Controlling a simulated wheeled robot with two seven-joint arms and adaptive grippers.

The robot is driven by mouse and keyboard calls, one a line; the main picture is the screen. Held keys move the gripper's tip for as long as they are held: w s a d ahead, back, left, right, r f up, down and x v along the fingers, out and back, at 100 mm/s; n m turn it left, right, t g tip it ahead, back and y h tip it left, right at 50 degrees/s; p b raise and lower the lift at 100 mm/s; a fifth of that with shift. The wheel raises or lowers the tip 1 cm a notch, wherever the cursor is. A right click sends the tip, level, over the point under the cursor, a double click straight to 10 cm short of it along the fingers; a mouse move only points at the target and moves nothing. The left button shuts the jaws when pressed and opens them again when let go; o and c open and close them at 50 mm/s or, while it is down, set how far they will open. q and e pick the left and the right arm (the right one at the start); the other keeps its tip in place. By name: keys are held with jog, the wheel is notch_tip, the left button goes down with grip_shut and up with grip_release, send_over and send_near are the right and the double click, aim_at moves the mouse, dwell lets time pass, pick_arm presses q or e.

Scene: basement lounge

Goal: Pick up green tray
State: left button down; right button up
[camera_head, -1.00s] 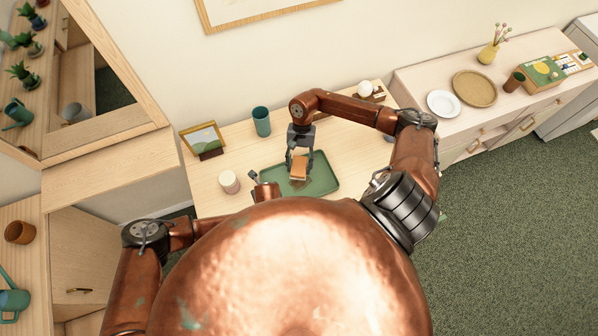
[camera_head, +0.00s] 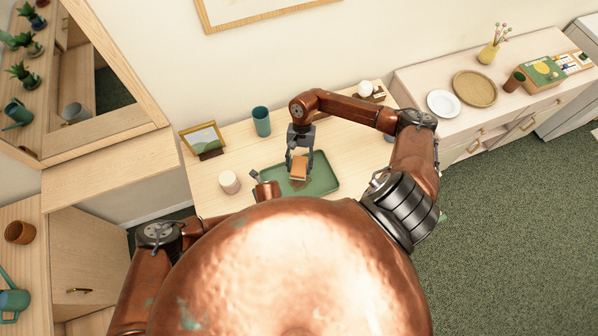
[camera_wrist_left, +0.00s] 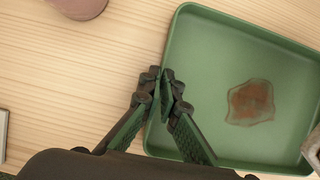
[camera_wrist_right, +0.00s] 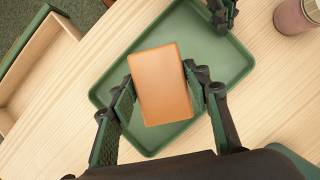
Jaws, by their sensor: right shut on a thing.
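The green tray (camera_head: 325,184) lies flat on the light wooden table and also fills much of the left wrist view (camera_wrist_left: 215,60). A reddish-brown stain (camera_wrist_left: 250,102) marks its floor. My right gripper (camera_head: 299,163) is shut on an orange-brown block (camera_wrist_right: 161,84), held over the tray; the block partly hides the tray floor. My left gripper (camera_wrist_left: 165,82) is at the tray's left rim with its fingertips together; whether they touch the rim is unclear. It also shows at the top of the right wrist view (camera_wrist_right: 220,12). My body hides the tray's near edge in the head view.
On the table are a pinkish-white cup (camera_head: 229,182) left of the tray, a teal cup (camera_head: 261,121) behind it and a framed picture (camera_head: 203,139). A sideboard (camera_head: 420,85) with a white plate (camera_head: 444,104) stands at right. Bare table lies right of the tray.

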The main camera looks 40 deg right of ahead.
pick_arm(q)
jog(key=shift+r, duration=0.15)
dwell(0.4)
jog(key=shift+r, duration=3.15)
jog(key=shift+f, duration=0.4)
jog(key=shift+f, duration=1.35)
jog(key=shift+f, duration=0.9)
